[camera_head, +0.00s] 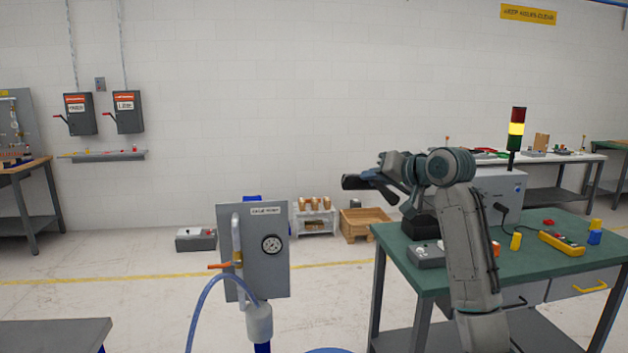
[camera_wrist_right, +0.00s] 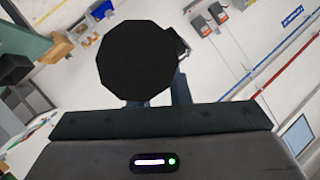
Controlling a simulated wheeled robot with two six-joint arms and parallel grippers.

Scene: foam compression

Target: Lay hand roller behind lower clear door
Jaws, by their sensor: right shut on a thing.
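My right gripper (camera_head: 388,181) is raised over the left edge of the green-topped table and shut on a dark cylindrical thing, which looks like the hand roller (camera_head: 355,182). The roller's dark end sticks out to the left of the fingers. In the right wrist view the roller (camera_wrist_right: 138,60) shows as a large black many-sided disc that hides much of the gripper. I cannot make out a lower clear door in either view. My left gripper is not in view.
The green-topped table (camera_head: 395,237) carries a grey box, small blocks and a yellow-edged control strip (camera_head: 562,243). A grey panel (camera_head: 262,275) with a gauge and blue hose stands left of it. A wooden crate (camera_head: 362,225) sits by the wall. Floor between is open.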

